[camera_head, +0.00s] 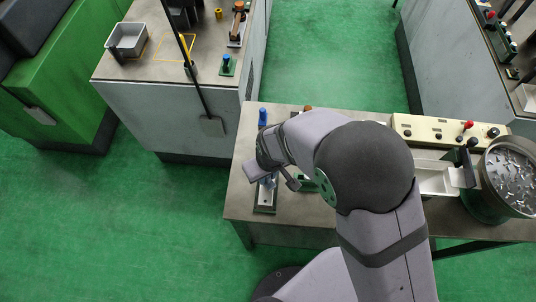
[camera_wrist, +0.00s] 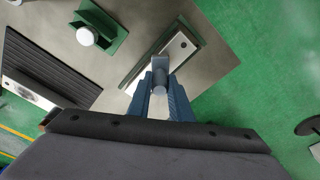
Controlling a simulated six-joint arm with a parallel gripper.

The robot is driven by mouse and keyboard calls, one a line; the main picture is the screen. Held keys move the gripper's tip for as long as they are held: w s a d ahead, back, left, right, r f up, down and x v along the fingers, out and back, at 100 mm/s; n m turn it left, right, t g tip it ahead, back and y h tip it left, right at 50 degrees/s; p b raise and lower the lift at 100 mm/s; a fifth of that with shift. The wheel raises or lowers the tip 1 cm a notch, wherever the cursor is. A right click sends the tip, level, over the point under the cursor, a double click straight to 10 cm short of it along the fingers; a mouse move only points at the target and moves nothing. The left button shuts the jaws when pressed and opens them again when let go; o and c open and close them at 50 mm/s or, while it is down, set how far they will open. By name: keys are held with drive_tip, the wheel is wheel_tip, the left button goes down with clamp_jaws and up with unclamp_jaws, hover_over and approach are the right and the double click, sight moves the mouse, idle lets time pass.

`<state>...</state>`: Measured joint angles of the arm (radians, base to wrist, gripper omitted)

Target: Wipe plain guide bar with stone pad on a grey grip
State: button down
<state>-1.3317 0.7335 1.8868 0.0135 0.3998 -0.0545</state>
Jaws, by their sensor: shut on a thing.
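My gripper (camera_wrist: 160,95) is shut on the grey grip (camera_wrist: 160,74), which stands up between its blue fingers. The stone pad under the grip is mostly hidden by the grip and fingers. The plain guide bar (camera_wrist: 181,46) is a pale, smooth metal bar on a dark base, running diagonally under the grip in the wrist view. The grip is over the bar's near part; I cannot tell whether the pad touches it. In the head view, my gripper (camera_head: 268,180) is over the bar (camera_head: 264,198) at the table's left end.
A green holder with a white knob (camera_wrist: 86,36) stands left of the bar, with a black ribbed piece (camera_wrist: 45,65) farther left. A blue-handled thing (camera_head: 263,117) stands at the table's back left. A control panel (camera_head: 440,130) and a bowl of metal chips (camera_head: 510,180) are at right.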

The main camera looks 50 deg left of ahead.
drive_tip(key=shift+s+d, duration=1.15)
drive_tip(key=shift+d, duration=0.05)
wheel_tip(320, 180, up, 3)
drive_tip(key=shift+a+p, duration=0.1)
drive_tip(key=shift+p, duration=0.9)
wheel_tip(320, 180, up, 5)
drive_tip(key=p, duration=0.4)
drive_tip(key=shift+r, duration=0.15)
drive_tip(key=shift+w, duration=0.1)
